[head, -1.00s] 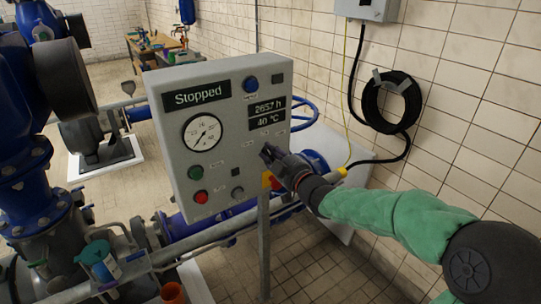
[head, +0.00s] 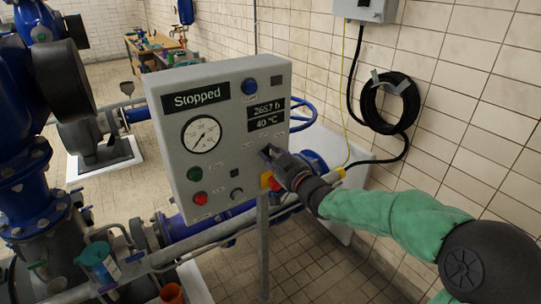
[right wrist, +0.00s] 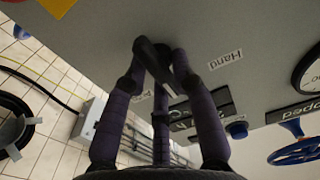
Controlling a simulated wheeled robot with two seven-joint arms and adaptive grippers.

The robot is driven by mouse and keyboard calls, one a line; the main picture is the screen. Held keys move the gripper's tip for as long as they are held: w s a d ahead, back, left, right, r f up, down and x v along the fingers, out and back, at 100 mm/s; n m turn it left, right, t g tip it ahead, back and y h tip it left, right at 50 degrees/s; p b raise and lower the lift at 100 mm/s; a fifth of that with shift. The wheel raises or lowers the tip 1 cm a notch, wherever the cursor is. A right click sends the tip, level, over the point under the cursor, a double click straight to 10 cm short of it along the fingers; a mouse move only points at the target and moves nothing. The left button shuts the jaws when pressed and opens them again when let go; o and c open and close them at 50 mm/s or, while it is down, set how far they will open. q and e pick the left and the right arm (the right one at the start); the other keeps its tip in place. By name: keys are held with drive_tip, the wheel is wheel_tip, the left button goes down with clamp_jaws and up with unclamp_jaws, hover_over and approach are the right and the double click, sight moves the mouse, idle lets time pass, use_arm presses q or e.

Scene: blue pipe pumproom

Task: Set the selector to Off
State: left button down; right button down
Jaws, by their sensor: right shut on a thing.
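The grey control panel (head: 232,110) stands on a post in the middle of the head view, and its display (head: 195,98) reads "Stopped". My right gripper (head: 271,160) is at the panel's lower right face. In the right wrist view my right gripper (right wrist: 158,72) has its dark fingers closed around the black selector handle (right wrist: 152,56). The handle lies slanted in that view. A "Hand" label (right wrist: 226,60) is beside it; another label is mostly hidden by the fingers. I cannot tell which position the selector points to. My left gripper is not in view.
The panel also carries a gauge (head: 202,134), a green button (head: 195,174), a red button (head: 201,198) and a blue button (head: 250,86). A blue handwheel (head: 303,114) is behind the panel. A black hose coil (head: 390,103) hangs on the tiled wall.

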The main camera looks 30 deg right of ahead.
drive_tip(key=shift+d+r, duration=0.1)
drive_tip(key=shift+r, duration=0.1)
drive_tip(key=c, duration=1.4)
unclamp_jaws()
drive_tip(key=shift+o, duration=1.3)
drive_tip(key=shift+f, duration=0.15)
drive_tip(key=s, duration=1.2)
drive_tip(key=shift+d, duration=0.2)
drive_tip(key=shift+w+f, duration=0.1)
